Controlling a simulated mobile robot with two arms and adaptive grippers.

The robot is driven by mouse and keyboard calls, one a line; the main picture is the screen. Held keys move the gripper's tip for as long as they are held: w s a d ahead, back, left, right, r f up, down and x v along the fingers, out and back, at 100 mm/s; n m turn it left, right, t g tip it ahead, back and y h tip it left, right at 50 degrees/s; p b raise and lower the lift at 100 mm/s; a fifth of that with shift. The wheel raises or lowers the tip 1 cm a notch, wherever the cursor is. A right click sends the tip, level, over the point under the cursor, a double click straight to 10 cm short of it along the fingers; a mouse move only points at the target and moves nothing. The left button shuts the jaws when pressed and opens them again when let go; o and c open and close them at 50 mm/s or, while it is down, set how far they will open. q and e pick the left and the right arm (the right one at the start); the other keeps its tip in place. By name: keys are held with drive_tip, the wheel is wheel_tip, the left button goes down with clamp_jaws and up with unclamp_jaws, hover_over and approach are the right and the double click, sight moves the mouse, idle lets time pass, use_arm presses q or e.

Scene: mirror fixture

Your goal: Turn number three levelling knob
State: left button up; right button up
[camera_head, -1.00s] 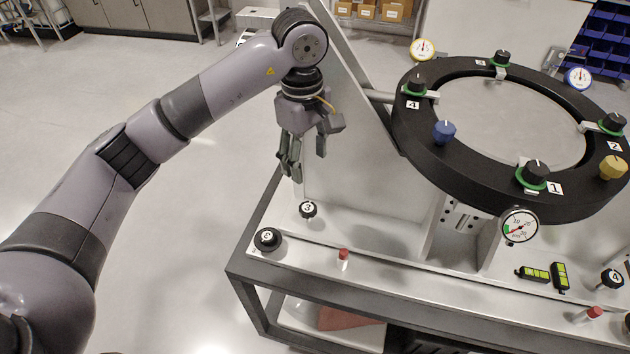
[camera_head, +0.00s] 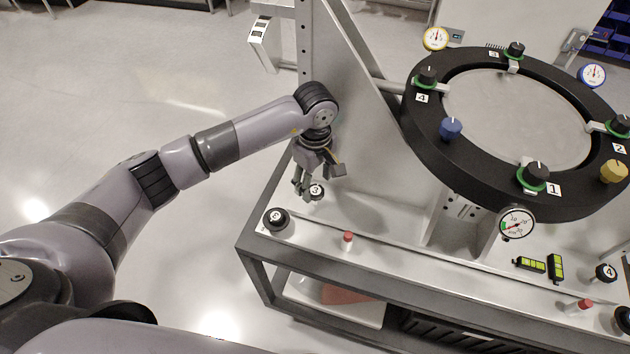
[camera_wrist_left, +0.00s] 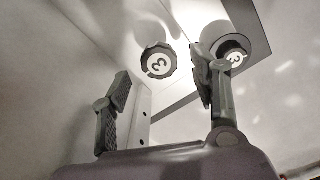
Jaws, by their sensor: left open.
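The small black knob marked 3 (camera_head: 317,192) stands on the bench top's left end, partly behind my left gripper (camera_head: 303,187) in the head view. My left gripper is open and empty, with its fingers pointing down close to this knob; contact cannot be told. A larger black knob (camera_head: 277,218) sits nearer the bench's front left corner. The left wrist view shows two black knobs with 3-like marks, one between and beyond the open fingers (camera_wrist_left: 160,85), the other (camera_wrist_left: 233,52) behind the right finger. My right gripper is not in view.
A black ring (camera_head: 440,165) with several knobs and gauges stands over the bench at right. One ring knob (camera_head: 515,50) is beside a 3 tag. A red-capped peg (camera_head: 348,239) is on the bench's front strip. A slanted grey panel (camera_head: 352,75) rises behind my gripper.

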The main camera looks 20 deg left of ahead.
use_arm(q)
drive_tip(key=shift+f, duration=1.25)
drive_tip(key=c, duration=1.1)
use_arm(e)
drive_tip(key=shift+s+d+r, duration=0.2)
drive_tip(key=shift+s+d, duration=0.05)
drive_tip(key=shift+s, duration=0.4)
